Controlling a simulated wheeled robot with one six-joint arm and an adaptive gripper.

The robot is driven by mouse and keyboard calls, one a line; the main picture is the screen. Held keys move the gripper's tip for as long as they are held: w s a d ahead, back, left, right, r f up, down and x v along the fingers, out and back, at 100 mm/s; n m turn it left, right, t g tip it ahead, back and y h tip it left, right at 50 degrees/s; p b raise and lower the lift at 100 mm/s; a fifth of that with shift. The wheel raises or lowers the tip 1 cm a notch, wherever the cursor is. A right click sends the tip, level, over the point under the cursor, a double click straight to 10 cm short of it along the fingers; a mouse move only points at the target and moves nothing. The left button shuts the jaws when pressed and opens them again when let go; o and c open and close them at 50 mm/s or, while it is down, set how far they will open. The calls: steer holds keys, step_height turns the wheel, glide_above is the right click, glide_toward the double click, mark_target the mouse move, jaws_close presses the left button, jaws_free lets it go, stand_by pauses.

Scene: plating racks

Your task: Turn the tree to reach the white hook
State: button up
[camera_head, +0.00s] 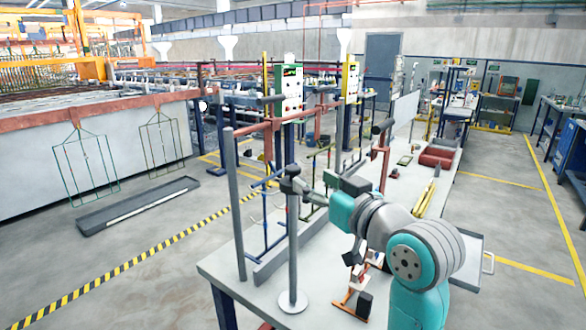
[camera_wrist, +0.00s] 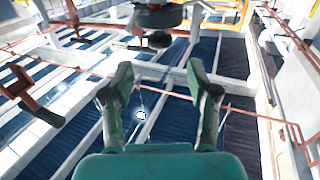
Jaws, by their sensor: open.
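A grey post (camera_head: 292,250) on a round base stands upright on the bench, with a collar and a short arm at its top. I cannot tell for sure whether it is the tree. Behind it is a blue upright (camera_head: 265,215) with small pale hooks; which one is the white hook is unclear. My gripper (camera_wrist: 157,72) is open, with nothing visible between its fingers. In the head view my arm's end is close to the post's top, and the fingers are hard to make out. A dark rounded part (camera_wrist: 155,20) shows beyond the fingertips in the wrist view.
The pale bench (camera_head: 225,265) also holds a grey upright (camera_head: 235,205), red crossbars (camera_head: 275,127) and yellow bars (camera_head: 424,199). A small red-and-dark stand (camera_head: 365,303) is below my arm. In the wrist view a reddish bar (camera_wrist: 30,92) hangs at left.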

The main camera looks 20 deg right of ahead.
mark_target(297, 170)
steer(key=x, duration=0.8)
steer(key=shift+w, duration=0.3)
jaws_close()
